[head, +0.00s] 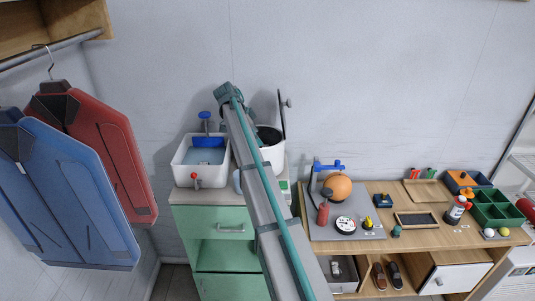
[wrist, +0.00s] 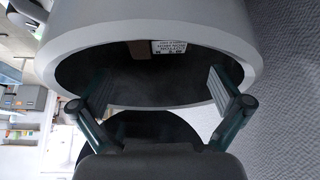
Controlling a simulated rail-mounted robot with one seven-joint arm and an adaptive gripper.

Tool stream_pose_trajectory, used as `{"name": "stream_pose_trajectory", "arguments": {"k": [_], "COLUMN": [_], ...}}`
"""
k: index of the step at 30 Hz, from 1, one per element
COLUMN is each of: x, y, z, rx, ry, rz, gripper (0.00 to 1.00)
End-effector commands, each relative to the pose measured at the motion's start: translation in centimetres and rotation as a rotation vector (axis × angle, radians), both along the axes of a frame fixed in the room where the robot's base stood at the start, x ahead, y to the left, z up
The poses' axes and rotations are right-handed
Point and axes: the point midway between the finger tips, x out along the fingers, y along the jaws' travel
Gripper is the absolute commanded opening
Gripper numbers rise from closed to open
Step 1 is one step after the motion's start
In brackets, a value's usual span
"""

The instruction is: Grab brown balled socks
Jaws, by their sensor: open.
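My gripper (wrist: 158,92) is open in the wrist view, its two fingers spread at the mouth of a round tub (wrist: 215,30) with a pale grey rim and dark inside. Nothing shows between the fingers. A small brown patch (wrist: 141,48) shows inside the tub beside a white printed label; I cannot tell whether it is the brown balled socks. No sock ball is clearly seen in either view. In the head view the white tub (head: 271,154) stands on the green cabinet, partly behind my arm, and my fingers cannot be made out there.
A white basin (head: 183,171) with water and a blue item stands left of the tub. A raised dark lid (head: 282,113) stands at the tub's right. A wooden bench (head: 375,232) with an orange ball (head: 338,188) and several small items is farther right. Jackets hang at left.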

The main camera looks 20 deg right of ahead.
Motion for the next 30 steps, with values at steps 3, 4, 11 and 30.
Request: {"name": "stream_pose_trajectory", "arguments": {"k": [3, 4, 11, 30], "x": [-0.2, -0.2, -0.5, -0.7], "y": [-0.5, -0.6, -1.4, -3.1], "z": [-0.8, -1.0, -2.3, -5.5], "rx": [0.001, 0.001, 0.001, 0.001], "ry": [0.000, -0.001, 0.002, 0.000], "rz": [0.000, 0.001, 0.001, 0.002], "gripper": [1.00, 1.00, 1.00, 0.80]}}
